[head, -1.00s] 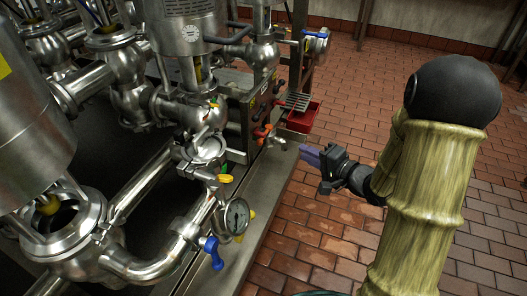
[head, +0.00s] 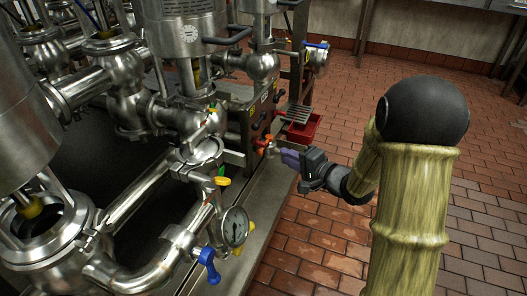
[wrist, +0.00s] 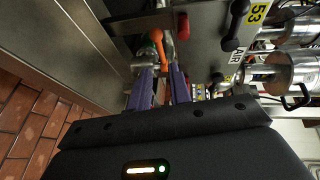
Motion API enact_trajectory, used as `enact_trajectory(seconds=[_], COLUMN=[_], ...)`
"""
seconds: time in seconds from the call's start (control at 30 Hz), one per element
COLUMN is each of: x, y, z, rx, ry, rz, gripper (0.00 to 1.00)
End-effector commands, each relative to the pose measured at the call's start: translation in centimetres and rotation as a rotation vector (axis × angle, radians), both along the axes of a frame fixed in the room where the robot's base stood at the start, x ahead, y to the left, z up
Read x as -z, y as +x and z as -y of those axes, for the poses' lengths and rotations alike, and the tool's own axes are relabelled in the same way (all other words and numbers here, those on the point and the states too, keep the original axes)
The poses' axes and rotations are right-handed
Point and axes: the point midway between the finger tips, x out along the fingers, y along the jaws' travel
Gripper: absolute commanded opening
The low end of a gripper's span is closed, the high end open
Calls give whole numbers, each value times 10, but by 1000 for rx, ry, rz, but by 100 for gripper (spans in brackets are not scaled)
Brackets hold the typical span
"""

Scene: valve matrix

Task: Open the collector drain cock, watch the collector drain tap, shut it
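A small cock with an orange handle (head: 263,141) sits at the near end of the valve panel, above the steel ledge. In the wrist view the orange handle (wrist: 160,46) lies just beyond my fingertips, roughly in line with the gap between them. Steel tap parts (wrist: 144,64) show close beside it, partly hidden by a finger. My gripper (head: 279,152), with purple fingers, is at the cock from the right. The wrist view shows my gripper (wrist: 161,70) open with a clear gap. I cannot tell whether a finger touches the handle. No liquid is visible at the tap.
A red bin (head: 305,130) stands beyond the cock, below a grating (head: 297,112). A pressure gauge (head: 234,227), a blue handle (head: 208,264) and a yellow handle (head: 222,181) are on the nearer pipework.

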Motion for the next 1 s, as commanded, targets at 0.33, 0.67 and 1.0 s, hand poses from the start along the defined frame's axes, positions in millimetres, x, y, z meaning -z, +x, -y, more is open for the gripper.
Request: enact_trajectory(seconds=[0.33,0.67,1.0], x=[16,20,19], y=[42,69,71], z=[-46,-75,-76], rx=[-2,0,1], ry=[0,0,1], rz=[2,0,-1], gripper=[20,20,12])
